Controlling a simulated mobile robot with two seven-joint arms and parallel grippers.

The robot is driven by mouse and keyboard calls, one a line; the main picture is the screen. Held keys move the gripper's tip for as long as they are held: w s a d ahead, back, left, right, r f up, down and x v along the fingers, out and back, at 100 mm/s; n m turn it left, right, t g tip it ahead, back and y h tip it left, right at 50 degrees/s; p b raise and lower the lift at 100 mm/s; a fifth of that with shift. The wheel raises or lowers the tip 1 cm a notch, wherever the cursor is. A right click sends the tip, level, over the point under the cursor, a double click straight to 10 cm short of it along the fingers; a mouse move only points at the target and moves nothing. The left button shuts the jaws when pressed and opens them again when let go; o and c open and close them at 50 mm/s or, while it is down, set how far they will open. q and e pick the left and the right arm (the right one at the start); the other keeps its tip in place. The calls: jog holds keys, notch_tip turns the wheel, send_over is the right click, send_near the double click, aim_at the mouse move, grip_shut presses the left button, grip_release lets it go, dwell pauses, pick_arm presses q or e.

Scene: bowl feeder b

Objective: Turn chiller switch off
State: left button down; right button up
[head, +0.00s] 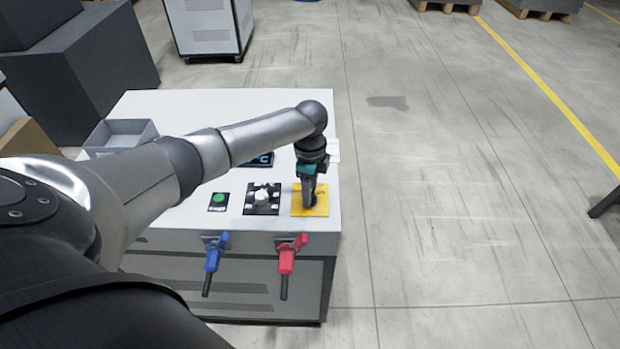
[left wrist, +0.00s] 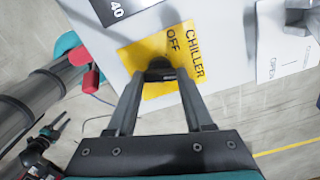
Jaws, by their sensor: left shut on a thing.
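The chiller switch (left wrist: 160,72) is a small black knob on a yellow plate (head: 319,206) on the console top, near its front right corner. The left wrist view shows the plate (left wrist: 151,92) with the words CHILLER and OFF printed on it. My left gripper (head: 309,203) points down at the plate. In the left wrist view its fingers (left wrist: 160,77) are closed around the knob and hide part of it. The knob's exact angle is hard to tell.
Left of the yellow plate are a white knob (head: 263,197) on a black plate and a green button (head: 218,199). A blue lever (head: 213,255) and a red lever (head: 287,258) hang on the console front. A grey bin (head: 118,135) stands at back left.

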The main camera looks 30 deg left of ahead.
pick_arm(q)
jog(key=n+p, duration=0.2)
jog(key=n, duration=0.1)
jog(key=shift+r, duration=0.15)
jog(key=n+p, duration=0.2)
jog(key=n, duration=0.1)
jog(key=shift+n+p, duration=0.3)
jog(key=n+p, duration=0.1)
jog(key=n, duration=0.2)
jog(key=shift+p, duration=0.35)
jog(key=shift+n+p, duration=0.45)
jog(key=shift+n, duration=0.85)
jog(key=shift+c, duration=1.4)
grip_release()
